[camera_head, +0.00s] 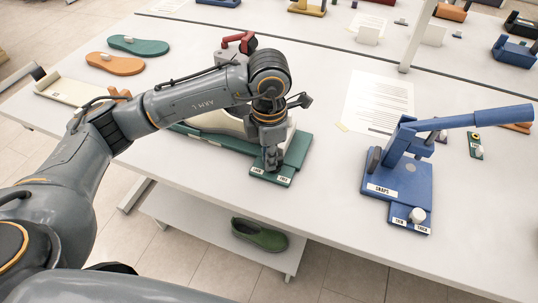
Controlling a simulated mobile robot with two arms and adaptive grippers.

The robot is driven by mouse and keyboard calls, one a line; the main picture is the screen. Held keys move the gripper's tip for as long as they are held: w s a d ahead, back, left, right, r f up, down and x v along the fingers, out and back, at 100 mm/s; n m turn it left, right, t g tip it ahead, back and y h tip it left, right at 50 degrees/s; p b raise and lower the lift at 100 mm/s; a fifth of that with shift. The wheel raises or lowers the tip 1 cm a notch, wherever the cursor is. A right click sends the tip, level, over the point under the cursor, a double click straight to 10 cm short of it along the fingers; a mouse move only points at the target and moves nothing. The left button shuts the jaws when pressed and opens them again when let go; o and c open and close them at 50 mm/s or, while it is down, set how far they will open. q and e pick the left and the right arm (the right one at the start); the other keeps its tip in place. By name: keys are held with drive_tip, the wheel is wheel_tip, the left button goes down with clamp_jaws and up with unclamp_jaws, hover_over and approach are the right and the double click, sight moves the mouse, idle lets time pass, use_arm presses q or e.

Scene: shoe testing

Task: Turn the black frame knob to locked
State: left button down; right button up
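My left gripper (272,158) points down over the front end of a green base (297,152). Two small white labels sit on the near edge of this base, too small to read surely. A pale shoe-shaped form (216,122) lies on the base, partly behind my arm. I see no black knob clearly. The spot between the labels is covered by my gripper's fingers, so a knob there would be hidden. The fingers look close together, but whether they are shut on something does not show. My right gripper is not in view.
A blue press (400,178) labelled SNAPS, with a long handle and a pale knob (417,215), stands to the right. A printed sheet (380,104) lies behind. Green (139,46) and orange (115,64) soles lie back left. A green shoe (260,235) rests on the lower shelf.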

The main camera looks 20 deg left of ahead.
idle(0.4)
use_arm(q)
drive_tip(key=shift+f+n+b, duration=0.1)
drive_tip(key=shift+n+b, duration=0.8)
drive_tip(key=shift+n, duration=0.1)
drive_tip(key=n, duration=0.1)
drive_tip(key=n+b, duration=0.1)
drive_tip(key=shift+s+d+n+b, duration=0.15)
drive_tip(key=shift+d+n+b, duration=0.05)
drive_tip(key=shift+n+b, duration=0.1)
drive_tip(key=n+b, duration=0.1)
drive_tip(key=n, duration=0.2)
drive_tip(key=shift+d, duration=0.15)
drive_tip(key=shift+s+d+n+b, duration=0.1)
drive_tip(key=shift+n+b, duration=0.5)
drive_tip(key=shift+n, duration=0.7)
drive_tip(key=c, duration=1.4)
unclamp_jaws()
